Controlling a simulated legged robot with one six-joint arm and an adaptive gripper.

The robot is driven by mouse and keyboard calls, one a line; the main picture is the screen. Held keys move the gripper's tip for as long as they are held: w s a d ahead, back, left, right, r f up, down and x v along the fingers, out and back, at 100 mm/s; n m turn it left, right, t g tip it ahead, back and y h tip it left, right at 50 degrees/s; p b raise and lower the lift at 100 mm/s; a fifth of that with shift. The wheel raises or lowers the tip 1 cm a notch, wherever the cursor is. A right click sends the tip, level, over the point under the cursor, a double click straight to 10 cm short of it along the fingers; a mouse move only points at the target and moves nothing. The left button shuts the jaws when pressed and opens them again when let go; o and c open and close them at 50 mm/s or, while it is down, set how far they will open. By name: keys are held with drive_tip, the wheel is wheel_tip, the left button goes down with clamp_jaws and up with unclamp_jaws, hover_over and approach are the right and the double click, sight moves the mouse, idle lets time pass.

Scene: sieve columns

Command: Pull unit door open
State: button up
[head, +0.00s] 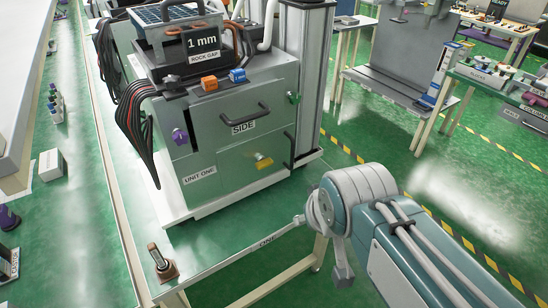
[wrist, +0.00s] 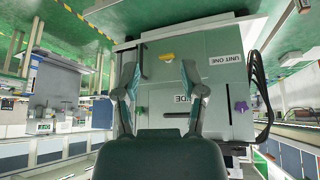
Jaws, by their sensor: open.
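The grey unit (head: 235,130) stands on a white base, its front labelled SIDE and UNIT ONE. The front panels look shut. A yellow latch (head: 263,161) sits low on the front. In the wrist view the unit appears upside down, with the vertical handle (wrist: 143,60) and yellow latch (wrist: 167,57). My gripper (wrist: 159,70) is open and empty, facing the front; contact cannot be told.
A purple knob (head: 179,136) and green knob (head: 293,97) stick out from the unit. Black cables (head: 133,125) hang at its left. A small lever (head: 160,258) stands on the near table. Striped floor tape (head: 345,148) and open green floor lie to the right.

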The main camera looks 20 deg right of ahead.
drive_tip(key=w+d+f+t+h, duration=0.1)
drive_tip(key=w+d, duration=0.1)
drive_tip(key=w, duration=0.4)
drive_tip(key=w+d+f+t, duration=0.2)
drive_tip(key=w+d, duration=0.1)
drive_tip(key=w, duration=0.4)
drive_tip(key=n+t+y, duration=0.1)
drive_tip(key=n+t, duration=0.1)
drive_tip(key=t, duration=0.3)
approach(293, 156)
wheel_tip(293, 156, up, 3)
wheel_tip(293, 156, down, 6)
drive_tip(key=d+t+y, duration=0.1)
drive_tip(key=t+y, duration=0.1)
drive_tip(key=t, duration=0.2)
drive_tip(key=w, duration=0.6)
drive_tip(key=w+a, duration=0.1)
drive_tip(key=w, duration=0.3)
drive_tip(key=shift+w+f, duration=0.1)
drive_tip(key=shift+f, duration=0.1)
drive_tip(key=shift+c, duration=0.4)
clamp_jaws()
